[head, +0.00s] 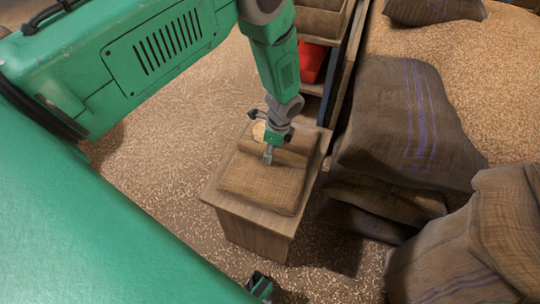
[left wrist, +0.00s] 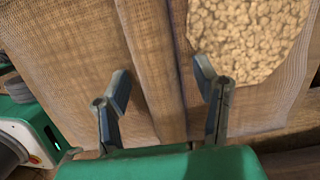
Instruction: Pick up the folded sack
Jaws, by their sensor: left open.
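The folded sack (head: 262,184) is brown woven cloth and lies flat on a small wooden stand (head: 253,229). A raised fold (head: 280,156) runs across its far part. My left gripper (head: 268,156) points down at this fold from above. In the left wrist view the open fingers (left wrist: 162,80) stand apart on either side of the sack's fold (left wrist: 158,45), with nothing clamped between them. Whether the fingertips touch the cloth cannot be told. A pale grainy patch (left wrist: 250,40) shows beside the right finger.
Filled sacks (head: 400,120) with purple stripes are piled to the right of the stand, with another sack (head: 500,240) at the lower right. A wooden shelf frame (head: 345,60) with a red object (head: 312,62) stands behind. Grain-strewn floor (head: 170,185) is open to the left.

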